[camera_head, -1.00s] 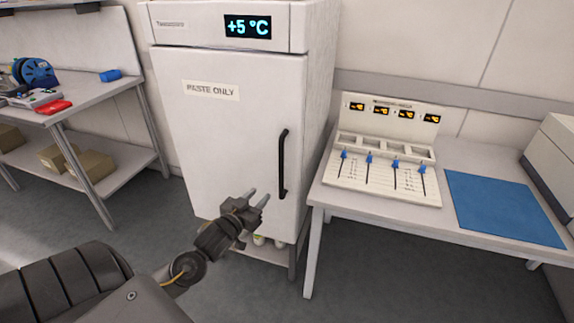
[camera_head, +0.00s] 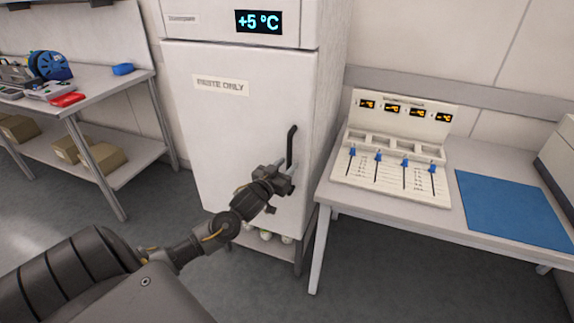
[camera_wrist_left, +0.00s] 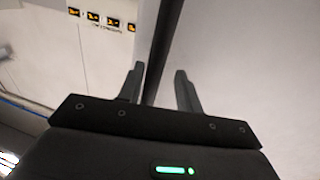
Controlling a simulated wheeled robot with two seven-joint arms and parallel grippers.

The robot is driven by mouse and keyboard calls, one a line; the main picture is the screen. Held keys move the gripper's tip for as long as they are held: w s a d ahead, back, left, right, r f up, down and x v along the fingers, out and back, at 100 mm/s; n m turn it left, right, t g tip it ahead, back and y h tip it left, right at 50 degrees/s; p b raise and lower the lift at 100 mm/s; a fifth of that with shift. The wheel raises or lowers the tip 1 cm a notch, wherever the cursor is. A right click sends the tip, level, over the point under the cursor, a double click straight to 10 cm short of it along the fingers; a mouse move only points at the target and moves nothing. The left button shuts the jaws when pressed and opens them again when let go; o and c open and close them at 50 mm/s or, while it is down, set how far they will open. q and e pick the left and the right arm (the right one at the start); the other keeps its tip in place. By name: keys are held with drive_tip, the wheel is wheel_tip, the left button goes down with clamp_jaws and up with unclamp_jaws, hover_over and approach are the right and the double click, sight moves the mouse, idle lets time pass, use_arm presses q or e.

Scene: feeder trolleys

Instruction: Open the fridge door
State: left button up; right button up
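The white fridge (camera_head: 235,130) has its door shut, with a "PASTE ONLY" label and a +5 °C display above. Its black vertical handle (camera_head: 291,146) is on the right side of the door. My left gripper (camera_head: 288,166) is at the handle's lower part, which it partly hides. In the left wrist view, the dark handle bar (camera_wrist_left: 163,50) runs up between the two open fingers (camera_wrist_left: 158,82), closer to the left finger. I cannot tell whether a finger touches it. My right gripper is not in view.
A table (camera_head: 335,200) right of the fridge carries a slider panel (camera_head: 395,165) and a blue mat (camera_head: 515,208). A shelf bench (camera_head: 110,90) with reels and boxes stands at left. White round items (camera_head: 266,235) sit under the fridge. The floor in front shows free room.

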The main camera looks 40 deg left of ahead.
use_arm(q)
drive_tip(key=shift+w+f, duration=0.4)
drive_tip(key=shift+c, duration=0.3)
